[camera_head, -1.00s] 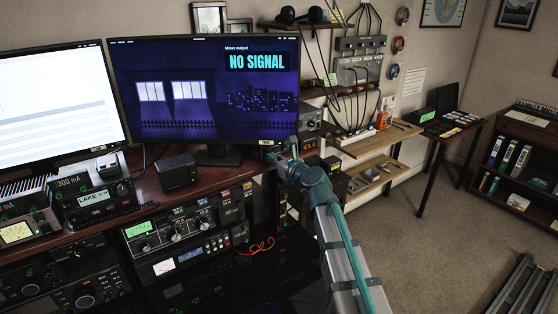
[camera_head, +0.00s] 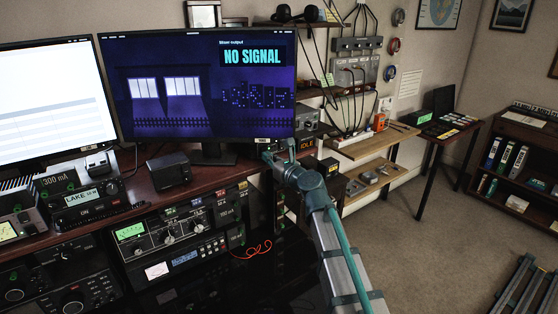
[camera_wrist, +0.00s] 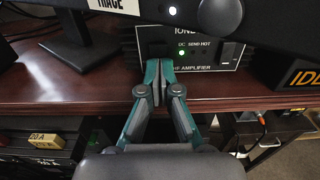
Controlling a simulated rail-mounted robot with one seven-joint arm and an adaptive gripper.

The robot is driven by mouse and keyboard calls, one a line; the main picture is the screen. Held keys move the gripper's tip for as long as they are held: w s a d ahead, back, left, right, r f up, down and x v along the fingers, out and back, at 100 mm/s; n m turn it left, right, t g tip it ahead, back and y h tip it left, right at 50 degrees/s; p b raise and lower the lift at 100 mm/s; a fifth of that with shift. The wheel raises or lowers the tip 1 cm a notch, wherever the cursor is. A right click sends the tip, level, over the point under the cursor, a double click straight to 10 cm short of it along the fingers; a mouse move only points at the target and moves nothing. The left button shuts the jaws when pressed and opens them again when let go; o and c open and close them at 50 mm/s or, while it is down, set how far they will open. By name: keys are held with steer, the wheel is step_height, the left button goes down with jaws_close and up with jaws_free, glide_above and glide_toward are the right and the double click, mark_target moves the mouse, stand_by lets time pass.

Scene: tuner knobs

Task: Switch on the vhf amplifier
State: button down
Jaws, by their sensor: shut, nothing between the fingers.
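The amplifier (camera_wrist: 205,75) is a black-faced box in the wrist view, its label partly covered but ending in "F AMPLIFIER". It has "DC SEND HOT" lettering, a lit green lamp under DC, and a dark rectangular switch (camera_wrist: 229,53) at the right of its face. I cannot tell the switch's position. My gripper (camera_wrist: 159,66) is shut and empty, its tips in front of the left-middle part of the face, left of the switch; contact is unclear. In the head view my gripper (camera_head: 268,153) is at the desk's right end, beside the monitor.
The monitor (camera_head: 200,85) reads "NO SIGNAL"; its lower edge overhangs the amplifier in the wrist view. A dark box reading "IDLE" (camera_wrist: 302,78) stands to the right. The wooden desk edge (camera_wrist: 70,103) runs below my gripper. Radio units fill the rack (camera_head: 180,240) below.

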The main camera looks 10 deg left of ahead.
steer(key=shift+w+r, duration=0.1)
steer(key=shift+s+d, duration=0.1)
steer(key=shift+s, duration=0.1)
steer(key=f+b+v, duration=0.1)
steer(key=f+v, duration=0.1)
steer(key=v, duration=1.1)
steer(key=shift+s+d, duration=0.2)
steer(key=shift+s, duration=0.1)
steer(key=shift+f, duration=0.1)
